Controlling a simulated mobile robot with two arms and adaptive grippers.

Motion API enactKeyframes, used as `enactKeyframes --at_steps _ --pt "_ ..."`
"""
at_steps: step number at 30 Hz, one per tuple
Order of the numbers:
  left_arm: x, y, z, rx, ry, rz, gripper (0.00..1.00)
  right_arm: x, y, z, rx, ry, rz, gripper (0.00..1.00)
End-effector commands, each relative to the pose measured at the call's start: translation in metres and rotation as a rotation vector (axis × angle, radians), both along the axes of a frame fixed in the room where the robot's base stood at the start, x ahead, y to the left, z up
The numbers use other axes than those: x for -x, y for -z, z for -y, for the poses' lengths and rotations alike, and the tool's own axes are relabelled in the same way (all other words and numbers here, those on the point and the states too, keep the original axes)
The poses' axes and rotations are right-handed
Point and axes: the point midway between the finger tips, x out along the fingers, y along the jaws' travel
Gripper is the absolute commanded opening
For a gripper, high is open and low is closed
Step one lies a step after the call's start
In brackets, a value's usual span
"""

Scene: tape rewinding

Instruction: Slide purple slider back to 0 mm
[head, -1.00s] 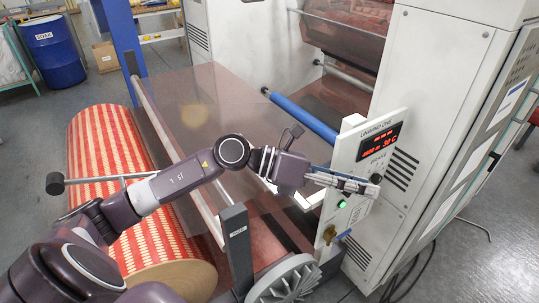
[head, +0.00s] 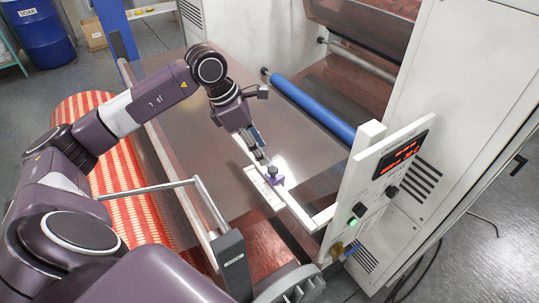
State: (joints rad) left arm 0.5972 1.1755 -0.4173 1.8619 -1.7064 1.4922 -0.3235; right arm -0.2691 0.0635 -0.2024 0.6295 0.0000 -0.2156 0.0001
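The purple slider (head: 275,179) has a dark knob on top and sits on a white rail (head: 300,213) that runs in front of the film web. A white scale plate (head: 262,188) lies beside the slider; its marks are too small to read. My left gripper (head: 264,159) points down at the slider, its fingertips at or just behind the knob. I cannot tell whether they touch it or how far apart the fingers are. My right gripper is out of view.
The control panel (head: 385,185) with a red display and a green lit button stands to the right of the rail. A blue roller (head: 309,104) lies behind. A red-striped roll (head: 130,215) is at the left. A post (head: 232,262) stands in front.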

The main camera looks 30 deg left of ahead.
Motion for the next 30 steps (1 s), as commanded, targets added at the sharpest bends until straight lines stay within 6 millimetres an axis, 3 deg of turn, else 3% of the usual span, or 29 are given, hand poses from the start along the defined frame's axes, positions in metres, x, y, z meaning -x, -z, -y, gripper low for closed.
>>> enactKeyframes --at_steps 7,10,13,19,23,30 --pt "-0.010 0.036 0.013 0.004 0.001 -0.004 0.39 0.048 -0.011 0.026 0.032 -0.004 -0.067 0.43" --pt "-0.014 0.049 0.017 0.005 0.001 -0.003 0.39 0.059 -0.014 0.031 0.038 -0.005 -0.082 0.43" --pt "-0.017 0.057 0.019 0.004 0.001 0.000 0.39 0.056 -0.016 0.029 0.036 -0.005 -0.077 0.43" --pt "-0.018 0.064 0.020 0.003 0.001 -0.001 0.39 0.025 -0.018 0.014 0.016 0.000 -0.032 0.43" --pt "-0.018 0.064 0.020 0.003 0.001 0.000 0.39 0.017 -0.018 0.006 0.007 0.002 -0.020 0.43" --pt "-0.018 0.064 0.020 0.003 0.001 0.000 0.14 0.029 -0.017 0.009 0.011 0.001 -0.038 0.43"
